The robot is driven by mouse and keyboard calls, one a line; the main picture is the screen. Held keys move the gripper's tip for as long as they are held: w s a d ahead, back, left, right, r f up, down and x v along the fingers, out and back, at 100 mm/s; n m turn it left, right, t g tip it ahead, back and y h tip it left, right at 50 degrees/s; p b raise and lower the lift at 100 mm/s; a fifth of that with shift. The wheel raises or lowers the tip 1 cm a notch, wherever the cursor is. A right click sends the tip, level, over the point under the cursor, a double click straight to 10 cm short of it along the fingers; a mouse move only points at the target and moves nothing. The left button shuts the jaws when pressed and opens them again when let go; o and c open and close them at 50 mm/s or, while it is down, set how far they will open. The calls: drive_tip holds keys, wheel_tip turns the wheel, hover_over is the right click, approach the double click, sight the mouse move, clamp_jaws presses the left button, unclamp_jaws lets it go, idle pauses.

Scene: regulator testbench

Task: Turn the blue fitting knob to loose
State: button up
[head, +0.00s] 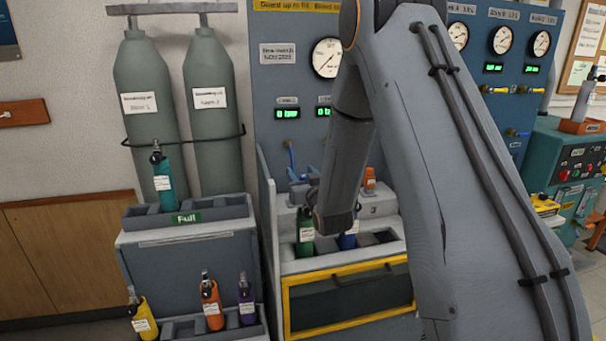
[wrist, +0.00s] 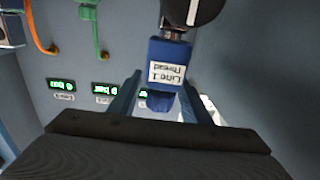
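The blue fitting (wrist: 168,68) shows in the wrist view, with an upside-down label that reads "Line 1 Thread". A dark round part with a white mark is at its top end in that view. The narrower blue knob end (wrist: 160,101) lies between the two fingers of my gripper (wrist: 157,103). The fingers are apart, with a visible gap on the left of the knob, so my gripper looks open around or just short of it. In the head view my arm hides most of the fitting area, and my fingers cannot be made out.
A green bottle (head: 305,232) and a blue bottle (head: 348,240) stand in the bench close to my wrist. An orange hose (wrist: 38,32) and a green hose (wrist: 96,28) hang beside the fitting. A rack marked "Full" (head: 186,217) stands at the left.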

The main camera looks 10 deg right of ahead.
drive_tip(key=shift+s+d+b, duration=0.2)
drive_tip(key=shift+s+b, duration=0.95)
drive_tip(key=shift+s, duration=2.75)
